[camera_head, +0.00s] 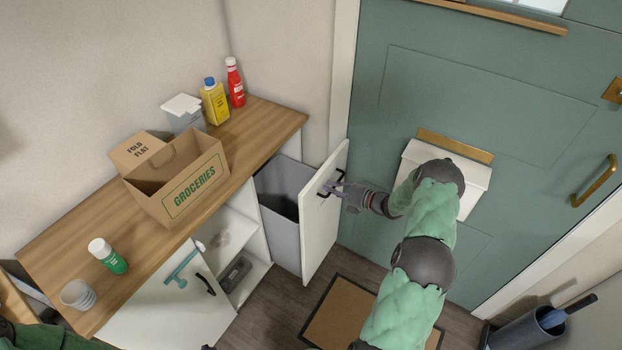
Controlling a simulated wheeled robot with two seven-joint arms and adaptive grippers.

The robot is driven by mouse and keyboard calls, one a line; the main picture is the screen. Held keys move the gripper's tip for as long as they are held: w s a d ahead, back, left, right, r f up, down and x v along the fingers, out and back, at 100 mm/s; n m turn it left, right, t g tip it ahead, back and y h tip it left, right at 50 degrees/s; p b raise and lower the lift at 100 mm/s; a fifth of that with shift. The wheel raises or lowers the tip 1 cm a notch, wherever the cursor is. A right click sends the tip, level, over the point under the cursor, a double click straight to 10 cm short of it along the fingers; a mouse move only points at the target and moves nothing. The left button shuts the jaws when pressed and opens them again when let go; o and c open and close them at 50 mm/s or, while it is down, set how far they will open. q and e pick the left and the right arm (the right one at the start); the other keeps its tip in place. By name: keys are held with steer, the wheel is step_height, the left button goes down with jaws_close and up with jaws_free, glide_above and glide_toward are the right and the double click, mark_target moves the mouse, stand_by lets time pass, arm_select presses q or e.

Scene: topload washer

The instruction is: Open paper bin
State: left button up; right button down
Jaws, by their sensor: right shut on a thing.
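The paper bin is a grey pull-out bin (286,236) under the wooden counter, with a white front panel (318,245). It stands out from the cabinet, and its dark inside shows from above. A black handle (324,191) is on the panel's outer face. My right gripper (333,188) is at this handle and shut on it; the fingers partly cover it. My right arm reaches in from the bottom right. My left gripper is not in view; only a bit of green at the lower left corner shows.
A white cabinet door (165,310) is at the lower left. A green door (450,90) and doormat (335,315) are right.

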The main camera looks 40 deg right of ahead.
steer(key=f+v, duration=0.1)
steer(key=v, duration=0.7)
steer(key=shift+s+f, duration=0.2)
steer(key=shift+f, duration=0.2)
steer(key=shift+d, duration=0.1)
steer(key=c, duration=1.2)
jaws_free()
steer(key=shift+o, duration=0.2)
steer(key=v, duration=1.2)
steer(key=shift+f, duration=0.1)
